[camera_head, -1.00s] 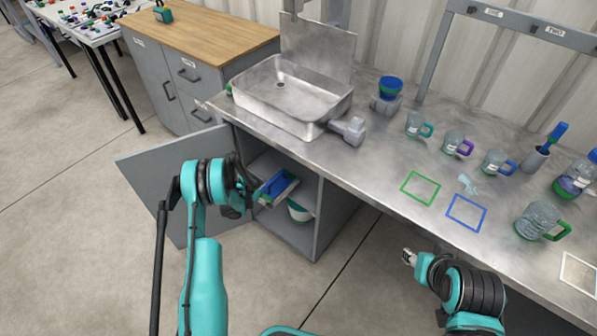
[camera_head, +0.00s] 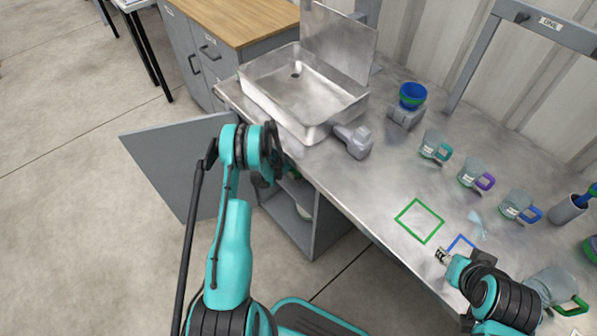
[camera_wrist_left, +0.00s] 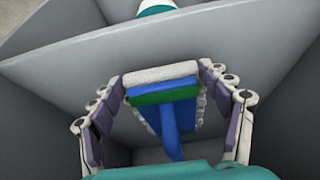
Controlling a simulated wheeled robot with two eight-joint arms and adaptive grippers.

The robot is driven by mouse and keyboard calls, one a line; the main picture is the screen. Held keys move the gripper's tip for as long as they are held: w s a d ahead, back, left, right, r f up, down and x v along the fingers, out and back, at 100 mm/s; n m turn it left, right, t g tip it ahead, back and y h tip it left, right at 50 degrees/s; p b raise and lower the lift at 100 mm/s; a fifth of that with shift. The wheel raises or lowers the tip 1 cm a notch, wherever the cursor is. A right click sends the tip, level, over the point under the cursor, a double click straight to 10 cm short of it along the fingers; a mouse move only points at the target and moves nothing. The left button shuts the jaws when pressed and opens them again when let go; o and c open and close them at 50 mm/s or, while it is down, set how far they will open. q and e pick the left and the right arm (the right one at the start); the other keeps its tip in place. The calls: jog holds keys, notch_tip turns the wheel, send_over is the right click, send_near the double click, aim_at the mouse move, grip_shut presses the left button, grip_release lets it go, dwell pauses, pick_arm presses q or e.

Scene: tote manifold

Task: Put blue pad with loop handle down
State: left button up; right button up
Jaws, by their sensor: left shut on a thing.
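My left gripper (camera_head: 270,172) is at the open cabinet under the counter. In the left wrist view its fingers (camera_wrist_left: 163,112) are on both sides of the blue pad with loop handle (camera_wrist_left: 166,97) and shut on it. The pad has a white fluffy edge, a blue and green body and a blue handle pointing toward the wrist. A grey cabinet panel (camera_wrist_left: 225,65) lies just beyond it; I cannot tell whether the pad touches it. In the head view the arm mostly hides the pad. My right gripper (camera_head: 441,256) is over the counter's front edge; its jaws are too small to read.
The cabinet door (camera_head: 165,165) stands open on the left. Above are the counter with a sink (camera_head: 300,85), a grey fixture (camera_head: 355,140), several mugs (camera_head: 476,172), and a green square outline (camera_head: 419,221).

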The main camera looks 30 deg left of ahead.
pick_arm(q)
jog(key=shift+a+f, duration=0.1)
jog(key=shift+f, duration=0.6)
pick_arm(e)
jog(key=shift+w+d+f, duration=0.3)
pick_arm(q)
jog(key=shift+r, duration=0.15)
pick_arm(e)
jog(key=shift+s+r, duration=0.1)
jog(key=shift+s, duration=0.05)
pick_arm(q)
jog(key=shift+s, duration=0.2)
pick_arm(e)
jog(key=shift+s+a+r, duration=0.1)
jog(key=shift+s+a, duration=0.1)
jog(key=shift+w, duration=0.1)
pick_arm(q)
jog(key=o, duration=1.2)
pick_arm(e)
jog(key=shift+d, duration=0.1)
